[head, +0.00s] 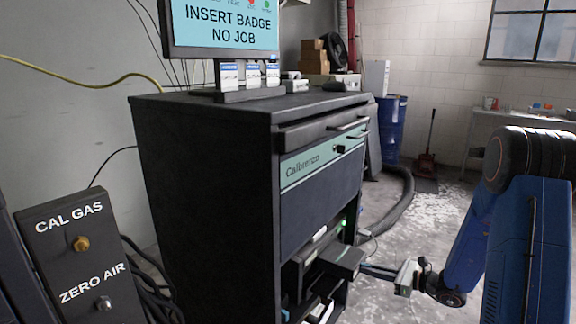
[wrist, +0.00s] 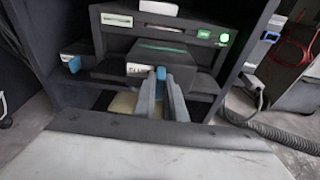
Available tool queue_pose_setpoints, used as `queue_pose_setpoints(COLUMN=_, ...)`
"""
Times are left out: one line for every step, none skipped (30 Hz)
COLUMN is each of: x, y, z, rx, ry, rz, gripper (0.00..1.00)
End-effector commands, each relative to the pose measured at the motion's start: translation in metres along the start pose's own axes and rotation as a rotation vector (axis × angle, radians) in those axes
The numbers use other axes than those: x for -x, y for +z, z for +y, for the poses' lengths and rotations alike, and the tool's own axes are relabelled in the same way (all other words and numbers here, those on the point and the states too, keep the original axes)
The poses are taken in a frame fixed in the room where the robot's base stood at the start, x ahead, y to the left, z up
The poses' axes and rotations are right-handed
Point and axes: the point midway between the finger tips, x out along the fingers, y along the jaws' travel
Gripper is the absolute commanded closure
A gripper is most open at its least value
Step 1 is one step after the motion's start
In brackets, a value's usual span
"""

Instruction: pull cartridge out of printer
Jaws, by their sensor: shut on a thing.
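The printer (wrist: 118,44) is a dark unit on a shelf inside the black cabinet, with a lit green button at its right; it shows partly in the head view (head: 298,272). The cartridge (wrist: 139,69) is a dark box with a pale label, sticking out of the printer's front; it also shows in the head view (head: 342,260). My gripper (wrist: 161,78) is shut on the cartridge's blue tab, its two grey fingers close together. In the head view, my gripper (head: 366,269) meets the cartridge's outer end. The cartridge's rear is hidden inside the printer.
The black cabinet (head: 205,190) surrounds the printer, with a drawer and panel above. A lower shelf holds other items. A blue-fronted box (wrist: 75,58) sits left of the printer. A dark hose (wrist: 272,134) lies on the floor at right. Floor in front of the cabinet is open.

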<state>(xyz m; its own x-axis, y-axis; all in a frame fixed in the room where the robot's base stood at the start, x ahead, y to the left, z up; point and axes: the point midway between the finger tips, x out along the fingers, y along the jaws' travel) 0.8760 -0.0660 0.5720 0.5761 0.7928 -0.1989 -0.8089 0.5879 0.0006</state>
Motion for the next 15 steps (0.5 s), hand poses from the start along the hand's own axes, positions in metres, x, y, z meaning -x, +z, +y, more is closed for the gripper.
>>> queue_pose_setpoints(x=0.003, y=0.0, z=0.0, rx=0.0, ry=-0.001, rz=-0.001, gripper=1.0)
queue_pose_setpoints(x=0.004, y=0.0, z=-0.001, rx=0.0, ry=-0.001, rz=-0.001, gripper=1.0)
queue_pose_setpoints(x=0.006, y=-0.001, z=-0.001, rx=0.0, ry=-0.001, rz=-0.001, gripper=1.0)
queue_pose_setpoints(x=0.008, y=-0.001, z=-0.001, rx=0.0, ry=-0.002, rz=-0.001, gripper=1.0)
queue_pose_setpoints(x=0.009, y=-0.001, z=-0.001, rx=0.0, ry=-0.002, rz=-0.001, gripper=1.0)
queue_pose_setpoints(x=0.011, y=-0.002, z=-0.001, rx=0.0, ry=-0.002, rz=-0.001, gripper=1.0)
queue_pose_setpoints(x=0.012, y=-0.002, z=-0.001, rx=0.0, ry=-0.002, rz=-0.001, gripper=1.0)
queue_pose_setpoints(x=0.013, y=-0.002, z=-0.001, rx=0.0, ry=-0.002, rz=-0.001, gripper=1.0)
queue_pose_setpoints(x=0.015, y=-0.003, z=-0.001, rx=0.0, ry=-0.001, rz=-0.001, gripper=1.0)
queue_pose_setpoints(x=0.017, y=-0.003, z=-0.001, rx=0.0, ry=-0.001, rz=-0.001, gripper=1.0)
queue_pose_setpoints(x=0.018, y=-0.003, z=0.0, rx=0.0, ry=-0.001, rz=-0.001, gripper=1.0)
queue_pose_setpoints(x=0.02, y=-0.004, z=-0.001, rx=0.001, ry=-0.001, rz=-0.001, gripper=1.0)
queue_pose_setpoints(x=0.021, y=-0.004, z=-0.001, rx=0.0, ry=-0.001, rz=-0.001, gripper=1.0)
queue_pose_setpoints(x=0.023, y=-0.004, z=-0.001, rx=0.0, ry=-0.001, rz=-0.001, gripper=1.0)
queue_pose_setpoints(x=0.025, y=-0.004, z=-0.001, rx=0.0, ry=-0.001, rz=-0.002, gripper=1.0)
